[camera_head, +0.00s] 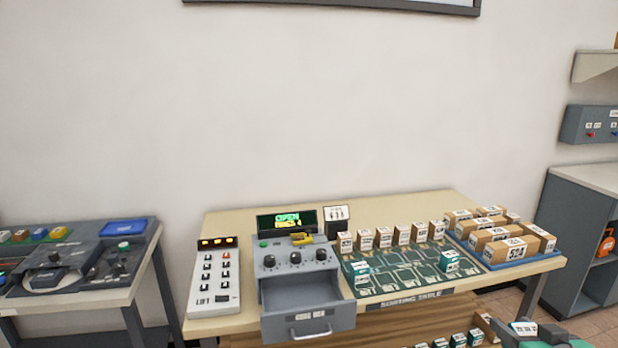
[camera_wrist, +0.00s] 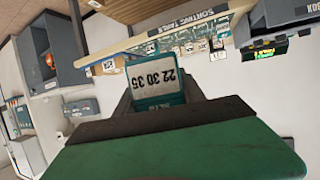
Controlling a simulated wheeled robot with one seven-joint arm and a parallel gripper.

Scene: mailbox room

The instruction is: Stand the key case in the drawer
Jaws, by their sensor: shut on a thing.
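My gripper (camera_head: 540,333) is at the bottom right of the head view, low in front of the table. It is shut on a teal case with a white label (camera_head: 523,327), which I take to be the key case. In the wrist view the case (camera_wrist: 154,83) sits between the fingers, its printed label showing upside down. The grey drawer (camera_head: 309,328) is pulled out of the grey unit with knobs, left of my gripper and well apart from it. Its visible inside looks empty. Part of the drawer unit shows at the upper right of the wrist view.
The sorting table (camera_head: 225,226) carries several small white-labelled boxes (camera_head: 383,237), two teal boxes on the green board (camera_head: 400,271), and a blue tray (camera_head: 497,265) of parcels. A keypad unit (camera_head: 215,280) stands left of the drawer. More small boxes sit on a lower shelf.

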